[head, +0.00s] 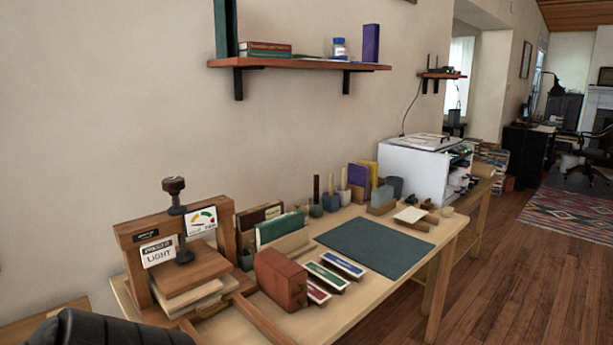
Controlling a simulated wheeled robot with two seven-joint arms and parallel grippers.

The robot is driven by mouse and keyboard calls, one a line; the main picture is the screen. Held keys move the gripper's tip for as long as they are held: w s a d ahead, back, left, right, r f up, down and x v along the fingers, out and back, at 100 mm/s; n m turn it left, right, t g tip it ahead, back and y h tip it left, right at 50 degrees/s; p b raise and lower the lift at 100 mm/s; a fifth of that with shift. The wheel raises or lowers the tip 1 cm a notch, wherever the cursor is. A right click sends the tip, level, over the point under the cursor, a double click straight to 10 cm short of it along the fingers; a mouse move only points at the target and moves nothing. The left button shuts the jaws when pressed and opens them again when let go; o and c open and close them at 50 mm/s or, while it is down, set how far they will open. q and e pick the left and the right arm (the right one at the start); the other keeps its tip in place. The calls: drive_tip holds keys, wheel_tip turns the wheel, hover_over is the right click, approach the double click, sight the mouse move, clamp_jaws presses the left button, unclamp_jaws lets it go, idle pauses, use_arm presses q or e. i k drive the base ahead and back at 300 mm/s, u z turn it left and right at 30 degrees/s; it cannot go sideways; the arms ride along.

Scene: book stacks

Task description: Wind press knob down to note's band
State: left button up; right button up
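A wooden book press (130,235) stands at the left end of the table. Its dark round knob (173,185) sits on top of a black screw that runs down through the top beam. The screw's black foot (183,257) is at the wooden pressing board (190,278); whether they touch I cannot tell. Pale stacked sheets or a book block (195,296) lie under the board. A white note (159,251) on the press has "LIGHT" as its large word. A gauge card (201,221) has green, yellow and red bands; its pointer is too small to read. Neither gripper is in view.
Right of the press stand a reddish-brown block (281,279), upright books (281,229) and several coloured strips. A dark green mat (374,248) leaves flat room mid-table. A wall shelf (300,64) hangs above. A black ribbed shape (105,328) fills the bottom left.

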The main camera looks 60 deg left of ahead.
sight(174, 185)
drive_tip(key=z, duration=0.55)
drive_tip(key=k, duration=1.15)
drive_tip(key=u, duration=1.45)
